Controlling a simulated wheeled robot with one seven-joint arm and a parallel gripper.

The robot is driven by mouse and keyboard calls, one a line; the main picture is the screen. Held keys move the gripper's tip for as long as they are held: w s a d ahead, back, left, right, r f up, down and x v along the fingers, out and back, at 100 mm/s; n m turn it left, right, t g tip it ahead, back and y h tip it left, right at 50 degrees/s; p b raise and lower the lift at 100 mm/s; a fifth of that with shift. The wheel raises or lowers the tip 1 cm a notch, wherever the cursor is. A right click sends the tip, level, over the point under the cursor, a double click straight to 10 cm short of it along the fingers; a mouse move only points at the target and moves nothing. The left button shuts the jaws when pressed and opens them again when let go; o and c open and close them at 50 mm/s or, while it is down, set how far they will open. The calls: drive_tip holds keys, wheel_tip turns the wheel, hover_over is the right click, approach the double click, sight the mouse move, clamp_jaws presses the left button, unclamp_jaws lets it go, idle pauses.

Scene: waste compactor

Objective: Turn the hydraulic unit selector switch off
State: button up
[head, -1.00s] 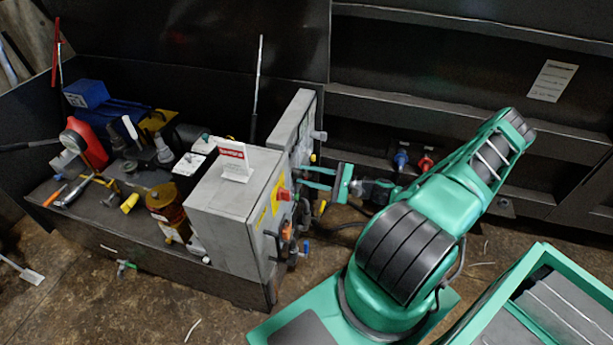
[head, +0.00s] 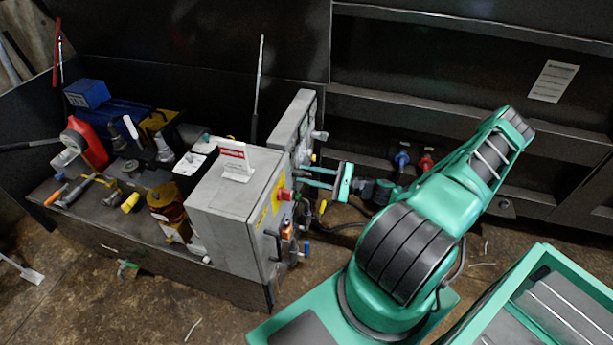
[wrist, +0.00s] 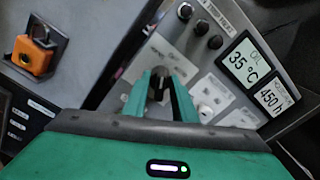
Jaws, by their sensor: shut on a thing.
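The selector switch (wrist: 158,83) is a small dark knob on a grey control panel (wrist: 222,68). In the wrist view it sits between the two green fingers of my gripper (wrist: 161,82), which are shut on it. The knob is partly covered by the fingers, so its exact setting cannot be read. In the head view my gripper (head: 312,176) reaches left to the face of the upright grey panel (head: 292,118). The knob itself cannot be made out there.
Beside the knob are black buttons (wrist: 209,34) and displays reading 35 °C (wrist: 242,62) and 450 h (wrist: 272,103). A grey cabinet (head: 232,205) with a red knob (head: 284,194) stands just in front. An orange padlock (wrist: 34,55) hangs at upper left in the wrist view.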

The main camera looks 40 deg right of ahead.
drive_tip(key=m, duration=0.5)
drive_tip(key=shift+m, duration=0.4)
idle(0.4)
drive_tip(key=o, duration=0.7)
drive_tip(key=v, duration=1)
drive_tip(key=shift+s+d, duration=0.3)
drive_tip(key=shift+a, duration=0.1)
